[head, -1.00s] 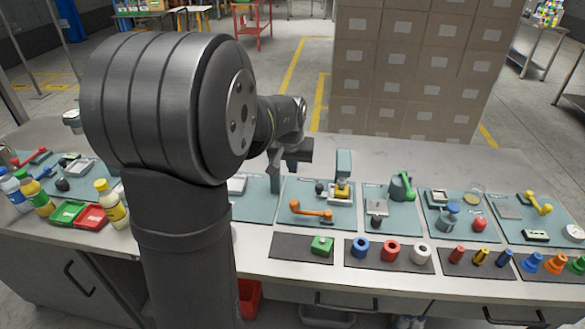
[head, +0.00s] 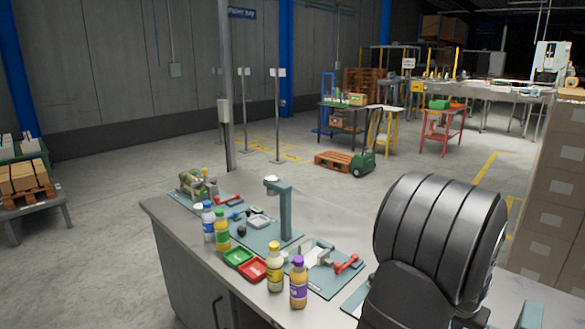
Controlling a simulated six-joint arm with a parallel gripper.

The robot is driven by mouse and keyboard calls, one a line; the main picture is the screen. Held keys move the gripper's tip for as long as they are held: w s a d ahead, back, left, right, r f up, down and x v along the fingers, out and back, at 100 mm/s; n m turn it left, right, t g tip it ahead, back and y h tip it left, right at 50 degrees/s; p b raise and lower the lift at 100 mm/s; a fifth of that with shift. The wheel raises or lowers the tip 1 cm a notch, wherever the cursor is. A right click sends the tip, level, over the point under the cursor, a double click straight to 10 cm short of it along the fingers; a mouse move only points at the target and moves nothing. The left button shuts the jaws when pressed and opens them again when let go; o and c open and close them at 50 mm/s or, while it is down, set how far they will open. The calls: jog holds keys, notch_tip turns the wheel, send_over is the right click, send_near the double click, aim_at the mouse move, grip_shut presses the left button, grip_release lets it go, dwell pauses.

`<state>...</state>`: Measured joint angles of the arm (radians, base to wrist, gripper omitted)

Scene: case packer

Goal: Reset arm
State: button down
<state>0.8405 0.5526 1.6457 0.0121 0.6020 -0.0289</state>
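My arm shows at the lower right of the head view as a large dark ribbed joint over the bench. My gripper is outside the picture or hidden behind the arm, so its fingers do not show. The grey workbench (head: 190,250) runs from the lower left toward the lower right beneath the arm.
Several bottles, including a yellow one (head: 275,268) and a purple-capped one (head: 299,283), stand near the bench's front edge. A green tray (head: 238,257), a red tray (head: 253,269) and a teal post (head: 285,210) stand nearby. Stacked cartons (head: 558,200) rise at right.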

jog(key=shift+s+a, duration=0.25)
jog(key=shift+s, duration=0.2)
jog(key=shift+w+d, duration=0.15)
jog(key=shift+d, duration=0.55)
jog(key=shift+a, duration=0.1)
